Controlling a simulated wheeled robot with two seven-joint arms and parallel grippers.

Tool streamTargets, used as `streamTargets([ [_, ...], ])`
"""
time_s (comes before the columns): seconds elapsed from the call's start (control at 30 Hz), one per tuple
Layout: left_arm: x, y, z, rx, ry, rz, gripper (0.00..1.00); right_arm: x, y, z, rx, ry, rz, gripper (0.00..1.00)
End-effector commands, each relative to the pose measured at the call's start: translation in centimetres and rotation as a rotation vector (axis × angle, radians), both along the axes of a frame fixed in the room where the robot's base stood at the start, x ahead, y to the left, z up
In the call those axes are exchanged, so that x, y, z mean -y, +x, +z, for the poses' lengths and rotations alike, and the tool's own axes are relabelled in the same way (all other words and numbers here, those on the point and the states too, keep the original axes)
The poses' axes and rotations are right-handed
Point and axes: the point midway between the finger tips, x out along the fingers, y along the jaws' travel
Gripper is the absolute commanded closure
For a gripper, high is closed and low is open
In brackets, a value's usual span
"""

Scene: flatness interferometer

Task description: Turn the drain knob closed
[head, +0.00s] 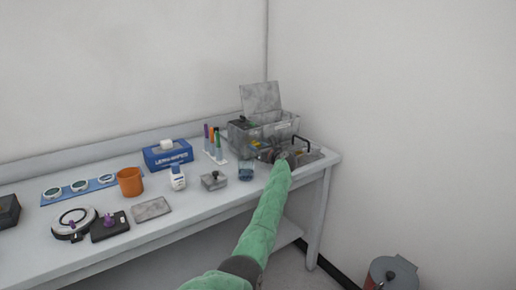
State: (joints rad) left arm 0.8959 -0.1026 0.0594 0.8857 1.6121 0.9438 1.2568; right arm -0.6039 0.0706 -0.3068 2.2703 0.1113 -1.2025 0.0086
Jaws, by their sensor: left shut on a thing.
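The machine (285,131) is a grey box with its clear-looking lid (261,98) raised, at the right end of the bench. My left arm, in a green sleeve, reaches up to its front. My left gripper (274,156) is at the lower front of the machine, shut on what appears to be the drain knob. The gripper and wrist cover the knob, so its angle cannot be told. My right gripper is not in view.
A lidded bin (391,273) stands on the floor at right.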

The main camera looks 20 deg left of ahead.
Motion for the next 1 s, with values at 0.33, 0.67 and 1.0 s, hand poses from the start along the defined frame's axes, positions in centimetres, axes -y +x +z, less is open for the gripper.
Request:
streamTargets([
  [0.33,0.2,0.1,-0.1,-0.199,0.151,-0.001,0.77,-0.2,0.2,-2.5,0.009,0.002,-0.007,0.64],
  [0.67,0.3,0.2,0.1,-0.447,0.347,-0.002,0.77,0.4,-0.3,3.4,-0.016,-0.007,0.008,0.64],
  [1.0,0.3,0.3,0.1,-0.703,0.546,-0.002,0.77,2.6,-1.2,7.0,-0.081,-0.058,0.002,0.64],
])
